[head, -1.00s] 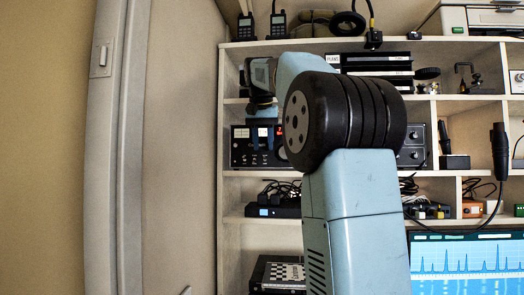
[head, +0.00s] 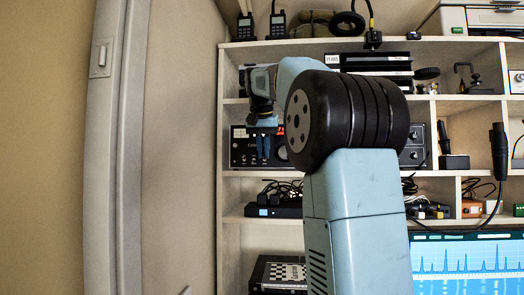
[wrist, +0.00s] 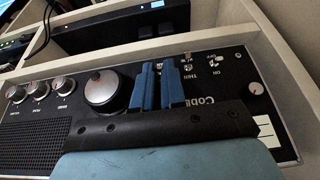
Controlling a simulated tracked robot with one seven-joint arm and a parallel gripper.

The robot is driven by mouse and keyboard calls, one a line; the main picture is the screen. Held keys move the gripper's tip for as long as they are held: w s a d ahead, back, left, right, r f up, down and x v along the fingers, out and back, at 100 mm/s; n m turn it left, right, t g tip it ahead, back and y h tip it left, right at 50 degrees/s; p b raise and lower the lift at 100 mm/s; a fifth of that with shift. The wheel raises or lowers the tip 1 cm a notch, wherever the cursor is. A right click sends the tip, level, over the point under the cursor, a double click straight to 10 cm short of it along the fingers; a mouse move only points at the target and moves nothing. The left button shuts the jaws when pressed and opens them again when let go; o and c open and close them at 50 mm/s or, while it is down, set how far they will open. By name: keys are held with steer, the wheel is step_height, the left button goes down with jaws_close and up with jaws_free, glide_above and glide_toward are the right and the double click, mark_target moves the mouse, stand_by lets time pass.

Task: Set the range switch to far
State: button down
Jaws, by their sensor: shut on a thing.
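The black radio (head: 240,150) stands in the left cubby, partly behind my arm in the head view. In the wrist view its front panel (wrist: 35,110) shows upside down, with a large round knob and several small toggles and knobs. My gripper (head: 262,155) is at this panel. Its two blue fingers show in the wrist view (wrist: 160,72), right beside the large knob (wrist: 102,88). They are closed on a small part of the panel that they hide. A toggle (wrist: 214,66) with on and off marks is to their right. I cannot make out the range switch or its setting.
Shelf boards (head: 232,173) lie close below and above the radio. A black box with dark cables (head: 275,205) is in the cubby below. A cubby side wall (wrist: 280,60) runs close by the panel in the wrist view. Other radio gear fills the shelves to the right.

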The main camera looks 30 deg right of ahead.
steer(key=shift+a, duration=0.1)
steer(key=shift+t, duration=0.3)
steer(key=t+h, duration=0.1)
steer(key=f+t+h, duration=0.1)
steer(key=s+t, duration=0.1)
steer(key=shift+a+f+t+h, duration=0.3)
steer(key=shift+a+h, duration=0.05)
steer(key=shift+h, duration=0.05)
steer(key=shift+s+a+f+t+h, duration=0.1)
steer(key=shift+f+t+h, duration=0.45)
steer(key=shift+t, duration=0.4)
steer(key=shift+s+f+t+h, duration=0.1)
steer(key=shift+f+t+h, duration=0.25)
steer(key=shift+t+h, duration=0.5)
steer(key=shift+w+f+t, duration=0.1)
steer(key=shift+t, duration=0.3)
